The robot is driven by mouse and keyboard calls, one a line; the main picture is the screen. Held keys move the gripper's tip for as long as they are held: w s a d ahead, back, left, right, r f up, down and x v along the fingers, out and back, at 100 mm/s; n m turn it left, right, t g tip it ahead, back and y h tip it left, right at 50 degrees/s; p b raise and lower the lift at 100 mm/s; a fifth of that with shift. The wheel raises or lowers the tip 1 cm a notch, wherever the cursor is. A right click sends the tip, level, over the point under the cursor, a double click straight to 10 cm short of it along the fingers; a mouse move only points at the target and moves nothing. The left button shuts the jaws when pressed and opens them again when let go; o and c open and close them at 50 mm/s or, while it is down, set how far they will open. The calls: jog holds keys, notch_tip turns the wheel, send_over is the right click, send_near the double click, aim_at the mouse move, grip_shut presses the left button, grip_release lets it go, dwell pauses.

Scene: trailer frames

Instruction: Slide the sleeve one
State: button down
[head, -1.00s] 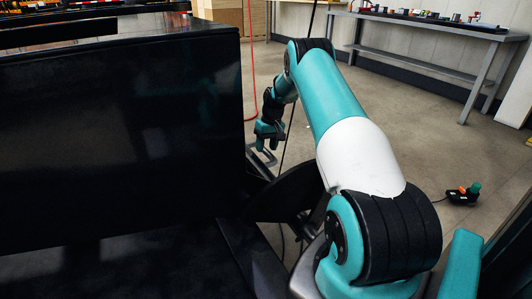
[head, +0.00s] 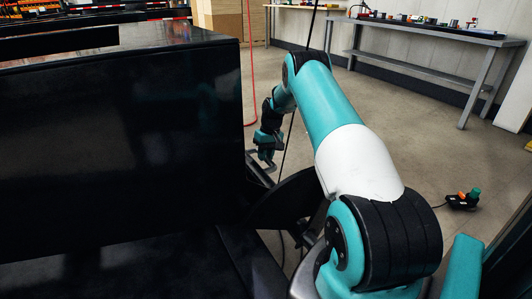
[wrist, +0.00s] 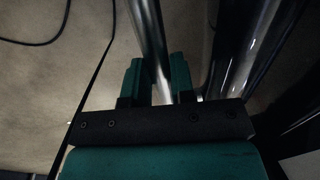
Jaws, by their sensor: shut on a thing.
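My gripper (head: 267,153) is low beside the right end of a large black glossy body, small in the head view. In the wrist view its two teal fingers (wrist: 158,72) stand on either side of a shiny metal tube (wrist: 148,30) and are shut on it. The tube runs from the top of the picture down between the fingers. I cannot tell whether this tube is the sleeve or a bar that carries one. A grey metal bracket (head: 260,172) shows just below the gripper in the head view.
The black body (head: 120,140) fills the left side. A second shiny dark post (wrist: 235,50) stands close right of the fingers. A thin black cable (wrist: 92,85) runs to their left. A workbench (head: 430,33) stands behind; a control box (head: 463,200) lies on open floor.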

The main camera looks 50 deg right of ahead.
jog(key=shift+w, duration=0.25)
jog(key=c, duration=1)
grip_release()
jog(key=shift+o, duration=0.2)
jog(key=shift+r, duration=0.1)
jog(key=d+r+p, duration=0.1)
jog(key=r+p, duration=0.1)
jog(key=r, duration=0.6)
jog(key=s+d+r+p, duration=0.1)
jog(key=d+r+p, duration=0.1)
jog(key=r, duration=0.7)
jog(key=shift+p, duration=0.65)
jog(key=shift+s, duration=0.1)
